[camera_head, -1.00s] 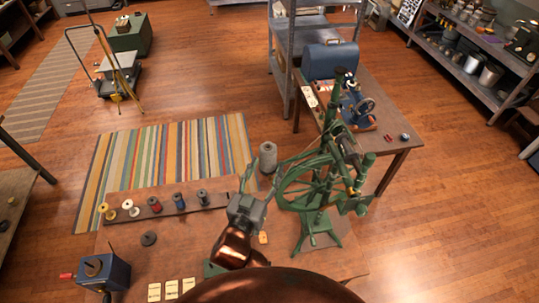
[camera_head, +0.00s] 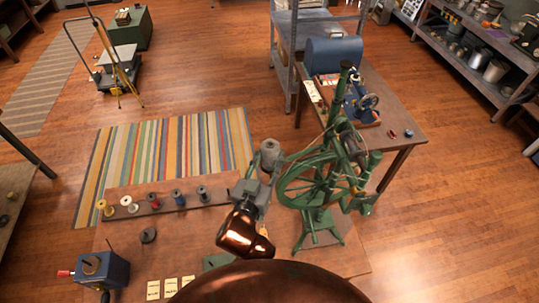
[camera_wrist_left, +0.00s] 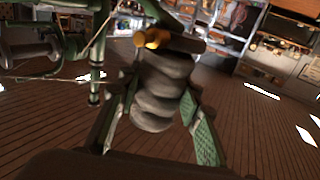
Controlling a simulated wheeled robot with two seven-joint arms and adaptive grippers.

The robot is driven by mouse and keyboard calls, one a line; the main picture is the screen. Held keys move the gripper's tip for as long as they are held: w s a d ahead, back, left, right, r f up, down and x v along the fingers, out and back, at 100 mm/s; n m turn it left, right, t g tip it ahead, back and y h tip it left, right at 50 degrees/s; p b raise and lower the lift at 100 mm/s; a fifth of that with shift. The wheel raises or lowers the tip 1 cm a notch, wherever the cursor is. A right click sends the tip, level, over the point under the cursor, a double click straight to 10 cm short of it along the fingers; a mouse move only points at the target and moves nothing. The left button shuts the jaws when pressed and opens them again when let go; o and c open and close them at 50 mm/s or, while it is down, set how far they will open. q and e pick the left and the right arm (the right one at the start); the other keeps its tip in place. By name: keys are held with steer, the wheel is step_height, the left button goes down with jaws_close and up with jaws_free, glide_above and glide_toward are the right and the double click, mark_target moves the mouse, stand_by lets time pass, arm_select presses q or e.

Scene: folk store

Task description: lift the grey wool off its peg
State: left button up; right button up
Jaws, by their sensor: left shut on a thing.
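The grey wool (camera_head: 270,153) is a thick, lumpy upright bundle to the left of the green spinning wheel (camera_head: 305,185) in the head view. In the left wrist view the wool (camera_wrist_left: 162,92) stands between the two green fingers of my left gripper (camera_wrist_left: 155,118). My left gripper (camera_head: 264,168) is shut on it, partly hiding its lower part in the head view. A brown peg (camera_wrist_left: 175,42) with a yellow end crosses the top of the wool in the wrist view. I cannot tell whether the wool still bears on it. My right gripper is not in view.
A rack of spools (camera_head: 165,203) and a blue box with a crank (camera_head: 100,270) are on the near table, with paper cards (camera_head: 170,287). A striped rug (camera_head: 165,155) lies beyond. A side table (camera_head: 390,115) stands behind the wheel.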

arm_select(q)
steer(key=shift+r, duration=0.2)
step_height(320, 180, up, 10)
steer(key=shift+f+p, duration=0.15)
steer(key=shift+p, duration=0.3)
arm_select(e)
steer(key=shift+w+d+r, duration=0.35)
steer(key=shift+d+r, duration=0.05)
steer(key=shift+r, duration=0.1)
arm_select(q)
steer(key=shift+d, duration=0.1)
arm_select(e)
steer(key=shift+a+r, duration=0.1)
arm_select(q)
steer(key=shift+p, duration=0.4)
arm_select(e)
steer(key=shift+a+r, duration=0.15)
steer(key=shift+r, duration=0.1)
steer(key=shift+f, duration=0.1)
